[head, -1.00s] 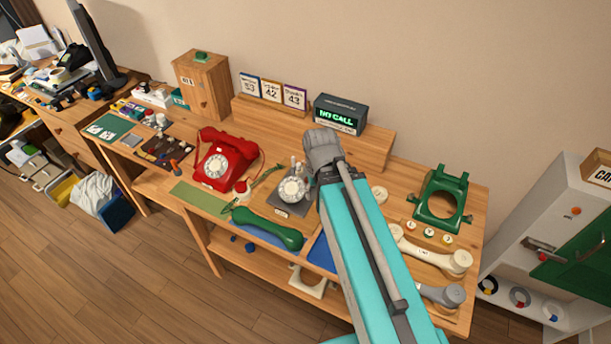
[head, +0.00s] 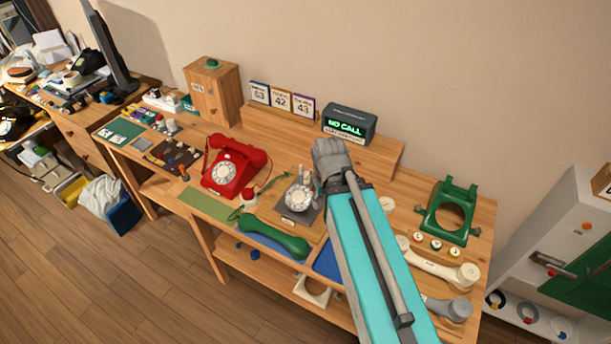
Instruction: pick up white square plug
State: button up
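I cannot make out a white square plug for certain. Small white pieces (head: 170,125) lie at the left of the workbench, too small to identify. My gripper (head: 308,184) is mostly hidden behind my wrist, above the bench by the small dial unit (head: 298,198) on its grey plate. Whether its fingers are open or shut does not show.
A red dial phone (head: 232,168) stands left of the dial unit, and a green handset (head: 272,238) lies in front. A green phone shell (head: 450,212) and a cream handset (head: 440,263) are at right. A "NO CALL" display (head: 348,124) stands behind.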

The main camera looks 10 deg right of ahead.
jog(key=shift+o, duration=0.4)
jog(key=m, duration=0.8)
send_over(307, 171)
jog(key=shift+a+f+b, duration=0.1)
jog(key=shift+f+b, duration=0.25)
jog(key=shift+f, duration=0.1)
notch_tip(307, 171, down, 8)
jog(key=b, duration=0.8)
jog(key=shift+f+b, duration=0.25)
jog(key=shift+b, duration=0.05)
jog(key=shift+f, duration=0.1)
jog(key=shift+f+b, duration=2.5)
jog(key=shift+b, duration=0.1)
